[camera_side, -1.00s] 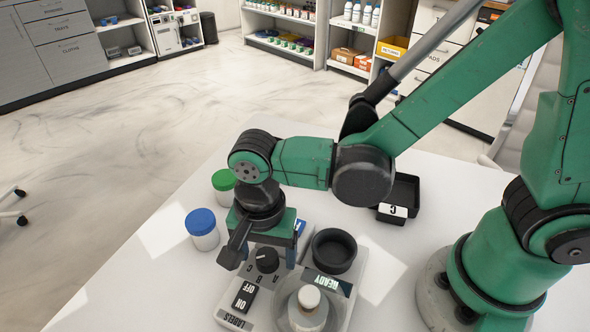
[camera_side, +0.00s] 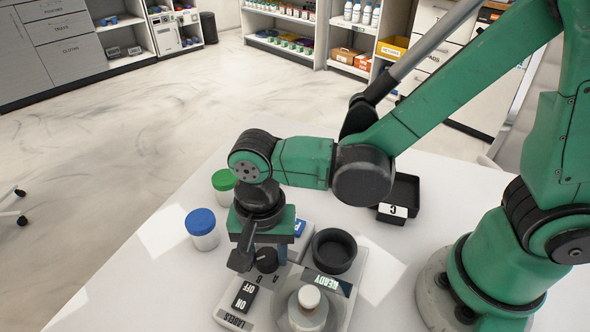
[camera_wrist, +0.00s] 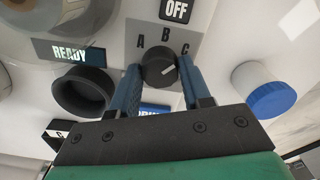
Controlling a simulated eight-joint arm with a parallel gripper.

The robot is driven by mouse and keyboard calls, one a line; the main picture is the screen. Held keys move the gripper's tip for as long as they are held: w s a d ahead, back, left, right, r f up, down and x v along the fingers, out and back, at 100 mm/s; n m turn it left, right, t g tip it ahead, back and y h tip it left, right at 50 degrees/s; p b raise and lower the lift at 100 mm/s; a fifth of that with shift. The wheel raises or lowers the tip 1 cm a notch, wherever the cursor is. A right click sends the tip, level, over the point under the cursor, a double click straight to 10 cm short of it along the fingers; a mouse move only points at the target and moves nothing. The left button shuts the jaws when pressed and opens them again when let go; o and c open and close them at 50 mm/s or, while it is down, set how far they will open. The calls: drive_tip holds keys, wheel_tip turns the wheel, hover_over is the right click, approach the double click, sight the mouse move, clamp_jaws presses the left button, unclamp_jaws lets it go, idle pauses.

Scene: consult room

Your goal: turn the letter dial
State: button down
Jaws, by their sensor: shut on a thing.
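The round black letter dial (camera_side: 267,260) sits on the label machine (camera_side: 235,320). In the wrist view the dial (camera_wrist: 160,72) stands below the letters A, B and C, and its white mark slants up and right, roughly toward C. My gripper (camera_wrist: 160,82) is shut on the dial, one blue-grey finger at each side. In the side view my gripper (camera_side: 267,254) points down over the machine and its fingers partly hide the dial and letters.
A blue-lidded jar (camera_side: 202,228) and a green-lidded jar (camera_side: 223,184) stand left. A black tray marked C (camera_side: 401,195) lies behind, right.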

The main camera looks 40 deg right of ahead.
drive_tip(key=n, duration=1.3)
drive_tip(key=shift+n, duration=2.5)
drive_tip(key=shift+c, duration=2)
unclamp_jaws()
